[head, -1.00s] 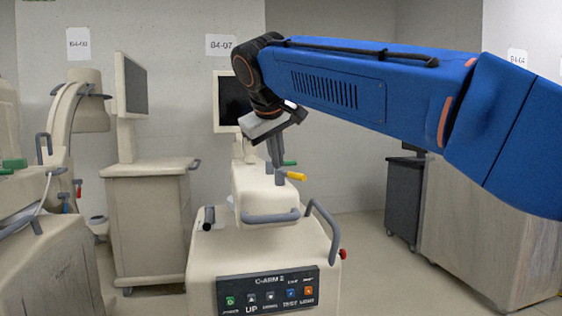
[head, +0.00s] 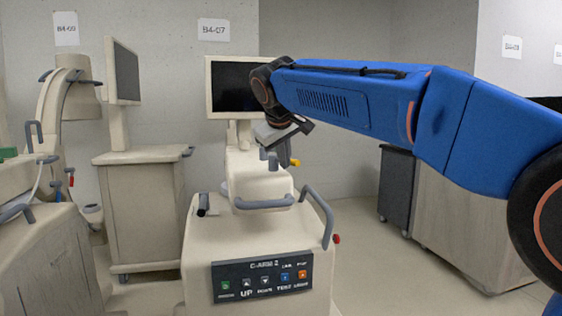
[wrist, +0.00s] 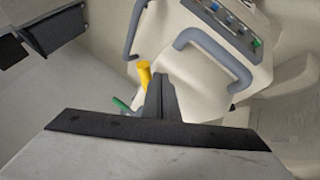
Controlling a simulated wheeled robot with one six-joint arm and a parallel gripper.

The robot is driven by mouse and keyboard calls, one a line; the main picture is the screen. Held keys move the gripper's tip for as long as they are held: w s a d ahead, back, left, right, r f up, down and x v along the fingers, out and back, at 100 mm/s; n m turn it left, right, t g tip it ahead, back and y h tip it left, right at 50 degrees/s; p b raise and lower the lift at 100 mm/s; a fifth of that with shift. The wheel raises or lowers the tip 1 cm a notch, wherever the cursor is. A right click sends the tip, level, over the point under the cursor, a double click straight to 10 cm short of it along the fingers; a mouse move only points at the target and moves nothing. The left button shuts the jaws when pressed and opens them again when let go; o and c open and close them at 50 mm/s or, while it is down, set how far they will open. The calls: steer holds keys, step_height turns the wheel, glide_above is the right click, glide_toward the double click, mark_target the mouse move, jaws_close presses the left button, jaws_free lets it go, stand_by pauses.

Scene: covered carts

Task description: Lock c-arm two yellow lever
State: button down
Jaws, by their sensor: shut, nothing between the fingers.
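The C-arm 2 unit (head: 258,238) stands in front of me, cream, with a labelled panel (head: 263,277) of coloured buttons. The yellow lever (head: 296,163) sticks out to the right of its upper body, just right of my gripper (head: 285,161). My gripper is shut and empty, pointing down. In the wrist view the yellow lever (wrist: 144,73) stands just left of the gripper's fingers (wrist: 162,90). A green-tipped lever (wrist: 121,103) shows lower left there. I cannot tell whether the fingers touch the yellow lever. My gripper hides part of the lever mount.
Grey handles (head: 321,213) stick out around the unit's front. A monitor (head: 234,87) stands behind it. A cream cart with a screen (head: 139,205) is on the left, another C-arm machine at far left. Covered and dark carts (head: 396,190) stand right, past some open floor.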

mark_target(294, 160)
steer(key=shift+d, duration=0.15)
steer(key=shift+w+d+n, duration=0.1)
steer(key=shift+d+n, duration=0.05)
steer(key=shift+n, duration=0.25)
steer(key=shift+w+d+y, duration=0.1)
steer(key=shift+d+y, duration=0.1)
steer(key=shift+y, duration=0.2)
steer(key=shift+w+d+n+y, duration=0.55)
steer(key=shift+d+n+y, duration=0.25)
steer(key=shift+n, duration=0.4)
steer(key=w+d+n, duration=0.1)
steer(key=w+d, duration=0.2)
steer(key=w, duration=0.3)
steer(key=shift+w+d+n+y, duration=0.2)
steer(key=shift+d+n+y, duration=0.1)
steer(key=shift+y, duration=0.1)
steer(key=shift+w+r, duration=0.2)
steer(key=shift+w, duration=0.05)
steer(key=shift+s, duration=0.1)
